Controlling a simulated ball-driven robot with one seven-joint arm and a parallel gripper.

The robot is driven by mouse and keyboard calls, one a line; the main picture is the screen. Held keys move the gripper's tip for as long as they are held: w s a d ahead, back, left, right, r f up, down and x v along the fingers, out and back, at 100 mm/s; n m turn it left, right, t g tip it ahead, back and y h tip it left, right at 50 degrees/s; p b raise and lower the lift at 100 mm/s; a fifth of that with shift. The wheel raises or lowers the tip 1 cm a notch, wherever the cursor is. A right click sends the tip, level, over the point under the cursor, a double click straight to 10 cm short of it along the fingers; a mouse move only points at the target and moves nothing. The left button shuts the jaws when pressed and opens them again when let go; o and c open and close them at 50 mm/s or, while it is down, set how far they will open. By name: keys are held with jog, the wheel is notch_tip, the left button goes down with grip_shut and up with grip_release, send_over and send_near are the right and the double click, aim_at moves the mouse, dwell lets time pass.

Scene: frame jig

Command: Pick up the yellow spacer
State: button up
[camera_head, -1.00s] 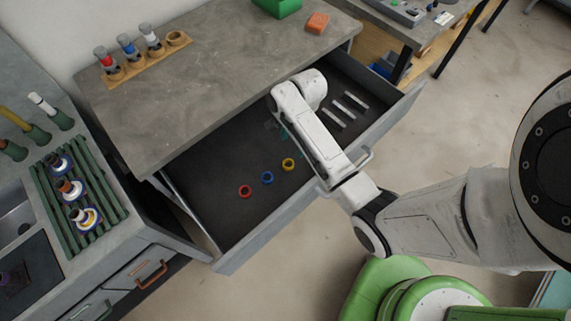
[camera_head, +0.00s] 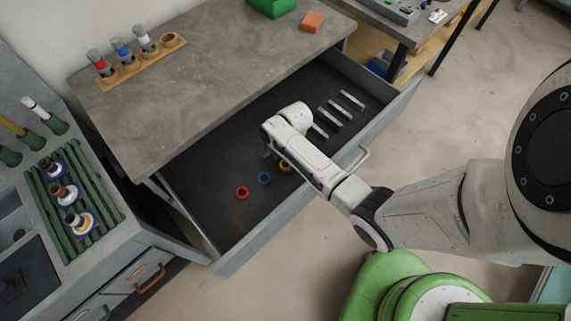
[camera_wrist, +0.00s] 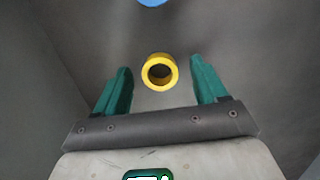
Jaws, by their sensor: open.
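The yellow spacer (camera_wrist: 159,72) is a short ring lying on the drawer floor. In the wrist view it shows between the two green fingers of my gripper (camera_wrist: 162,84), which are apart with a gap on either side of it. I cannot tell from this view how far above it the fingers are. In the head view the yellow spacer (camera_head: 285,167) is partly covered by my arm, and my fingertips are mostly hidden behind the arm.
A blue ring (camera_head: 264,178) and a red ring (camera_head: 242,192) lie to its left in the open drawer (camera_head: 215,205). Several grey bars (camera_head: 341,113) lie at the drawer's right end. The workbench top (camera_head: 200,105) overhangs the drawer's back.

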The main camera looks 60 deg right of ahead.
jog(key=c, duration=1.1)
jog(key=shift+r, duration=0.1)
jog(key=shift+c, duration=0.2)
